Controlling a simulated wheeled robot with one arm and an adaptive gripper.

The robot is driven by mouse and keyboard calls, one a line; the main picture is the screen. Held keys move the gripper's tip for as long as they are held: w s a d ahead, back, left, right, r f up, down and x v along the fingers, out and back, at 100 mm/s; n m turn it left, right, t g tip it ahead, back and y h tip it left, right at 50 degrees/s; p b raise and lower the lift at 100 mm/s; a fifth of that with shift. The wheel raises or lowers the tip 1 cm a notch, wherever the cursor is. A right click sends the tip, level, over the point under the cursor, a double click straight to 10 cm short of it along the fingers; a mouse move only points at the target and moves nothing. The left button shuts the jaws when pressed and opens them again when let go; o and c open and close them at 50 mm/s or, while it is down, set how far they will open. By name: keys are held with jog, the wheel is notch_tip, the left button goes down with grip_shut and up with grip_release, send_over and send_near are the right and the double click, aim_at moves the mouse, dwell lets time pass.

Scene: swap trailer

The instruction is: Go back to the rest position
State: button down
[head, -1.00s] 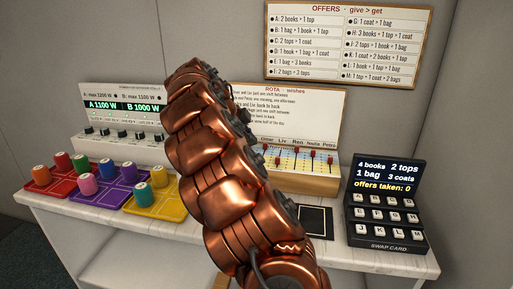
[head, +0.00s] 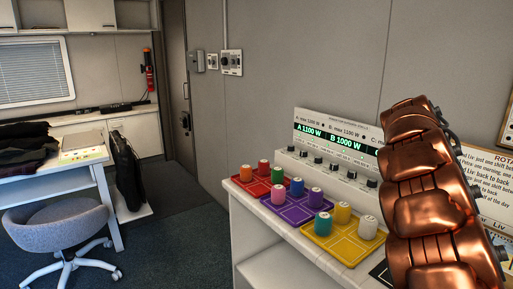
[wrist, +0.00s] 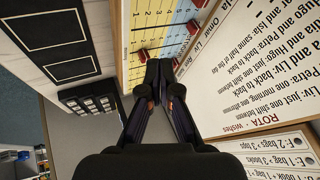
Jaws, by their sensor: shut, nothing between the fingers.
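My gripper (wrist: 158,82) shows in the wrist view with its dark fingers together and nothing between them. Behind the fingertips lies the rota board (wrist: 165,30), with red sliders on a yellow and blue grid. I cannot tell whether the fingertips touch it. In the head view my copper arm rises at the right and hides part of the counter; the gripper itself is not visible there.
The counter holds red (head: 247,187), purple (head: 290,213) and yellow trays (head: 343,250) with coloured spools, beside a power panel (head: 335,145). The swap card keypad (wrist: 90,100) shows in the wrist view. Open floor lies at left, with an office chair (head: 55,225) and desk (head: 60,175).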

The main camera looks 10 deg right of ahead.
jog(key=s+a+f+n+y, duration=0.2)
jog(key=s+a+f+n, duration=0.4)
jog(key=s+a+n, duration=0.55)
jog(key=s+a+f+n+g+y, duration=0.1)
jog(key=s+a+f+n+y, duration=0.2)
jog(key=s+a+f+n, duration=0.75)
jog(key=s+a+n+y, duration=0.2)
jog(key=s+a+n, duration=0.55)
jog(key=a, duration=0.85)
notch_tip(320, 180, up, 14)
jog(key=m+p, duration=0.1)
jog(key=p, duration=1.2)
jog(key=shift+s+d, duration=0.2)
jog(key=shift+s, duration=0.15)
jog(key=shift+d+f+m, duration=0.15)
jog(key=shift+m, duration=0.2)
